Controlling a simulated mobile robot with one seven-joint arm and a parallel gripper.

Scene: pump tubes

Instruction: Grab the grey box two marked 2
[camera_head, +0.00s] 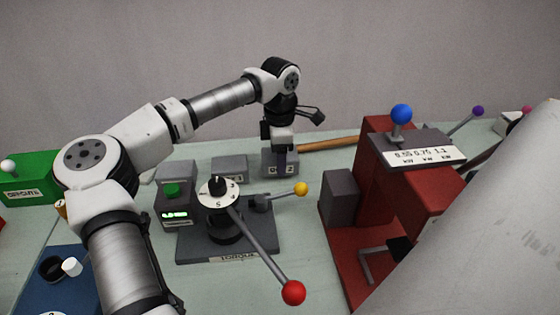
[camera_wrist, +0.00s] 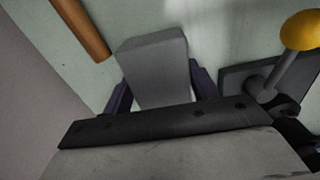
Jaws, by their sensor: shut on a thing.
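A small grey box (camera_head: 271,169) stands at the back of the bench, in line with two other grey boxes to its left. Its front label is partly covered by my gripper, so I cannot read the number clearly. My gripper (camera_head: 281,160) points down at this box and is shut on it. In the wrist view the grey box (camera_wrist: 154,68) sits between the two dark purple fingers of my gripper (camera_wrist: 161,90), one on each side. I cannot tell whether the box still touches the bench.
Two more grey boxes (camera_head: 229,168) (camera_head: 176,172) stand to the left. In front is a grey device with a red-knobbed lever (camera_head: 293,292) and a yellow-knobbed lever (camera_head: 301,188). A wooden rod (camera_head: 330,144) lies right of the box. A red machine (camera_head: 375,180) stands further right.

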